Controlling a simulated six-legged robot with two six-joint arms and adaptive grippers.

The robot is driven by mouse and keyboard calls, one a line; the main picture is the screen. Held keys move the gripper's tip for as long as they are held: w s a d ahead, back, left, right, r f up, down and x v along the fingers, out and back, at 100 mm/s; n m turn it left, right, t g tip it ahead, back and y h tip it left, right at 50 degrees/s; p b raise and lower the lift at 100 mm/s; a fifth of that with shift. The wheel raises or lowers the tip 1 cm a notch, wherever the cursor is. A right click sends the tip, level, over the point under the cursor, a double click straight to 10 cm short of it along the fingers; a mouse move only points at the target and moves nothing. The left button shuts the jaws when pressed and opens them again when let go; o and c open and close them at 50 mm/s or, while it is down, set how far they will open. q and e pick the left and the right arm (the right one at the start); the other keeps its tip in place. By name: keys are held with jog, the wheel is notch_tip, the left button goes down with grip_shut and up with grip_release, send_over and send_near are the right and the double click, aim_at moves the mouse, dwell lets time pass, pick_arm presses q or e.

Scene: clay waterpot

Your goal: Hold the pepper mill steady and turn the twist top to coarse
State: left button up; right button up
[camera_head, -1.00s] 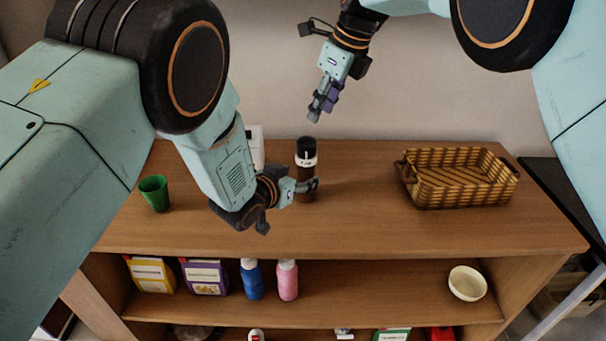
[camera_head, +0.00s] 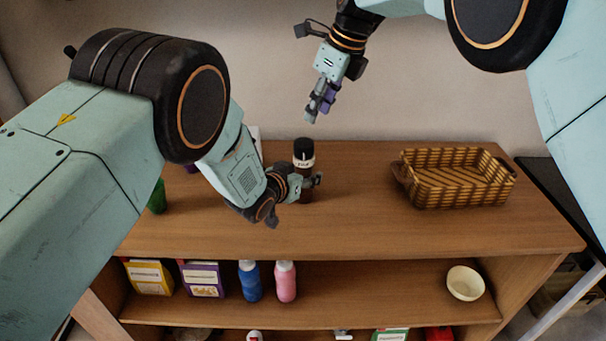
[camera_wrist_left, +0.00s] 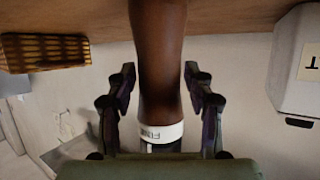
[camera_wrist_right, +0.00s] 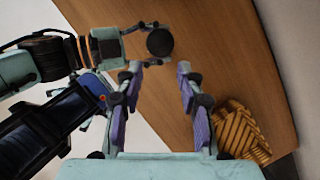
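The pepper mill (camera_head: 303,161) stands upright on the shelf top, with a black top and a white lettered band. In the left wrist view its brown body (camera_wrist_left: 160,60) appears upside down between the fingers of my left gripper (camera_wrist_left: 160,85). That gripper (camera_head: 312,182) is open around the lower body, with its fingertips close to both sides; I cannot tell whether they touch. My right gripper (camera_head: 318,112) is in the air above the mill. In the right wrist view it (camera_wrist_right: 160,72) is open and empty, with the mill's round black top (camera_wrist_right: 160,42) beyond its fingertips.
A wicker basket (camera_head: 455,182) stands to the right on the shelf top. A green cup (camera_head: 157,197) is at the left, partly hidden by my left arm. Bottles (camera_head: 250,282), boxes (camera_head: 202,280) and a bowl (camera_head: 465,283) are on the shelf below. The wood between mill and basket is clear.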

pick_arm(q)
grip_shut()
pick_arm(e)
jog(key=shift+o, duration=0.8)
jog(key=shift+r, duration=0.1)
jog(key=o, duration=0.3)
jog(key=v, duration=0.3)
jog(key=shift+w, duration=0.1)
jog(key=shift+o, duration=0.7)
jog(key=shift+s+a+m+y, duration=0.15)
jog(key=shift+s+m+y, duration=0.1)
jog(key=shift+s+y, duration=0.2)
jog(key=shift+s+a+m+y, duration=0.15)
jog(key=shift+s+m+y, duration=0.15)
jog(key=shift+s, duration=0.25)
jog(key=t+y, duration=0.2)
jog(key=t, duration=0.2)
send_near(307, 141)
jog(key=shift+m+h, duration=0.25)
jog(key=shift+m, duration=0.2)
jog(key=x, duration=1.1)
jog(key=shift+w+a, duration=0.15)
jog(key=shift+a, duration=0.15)
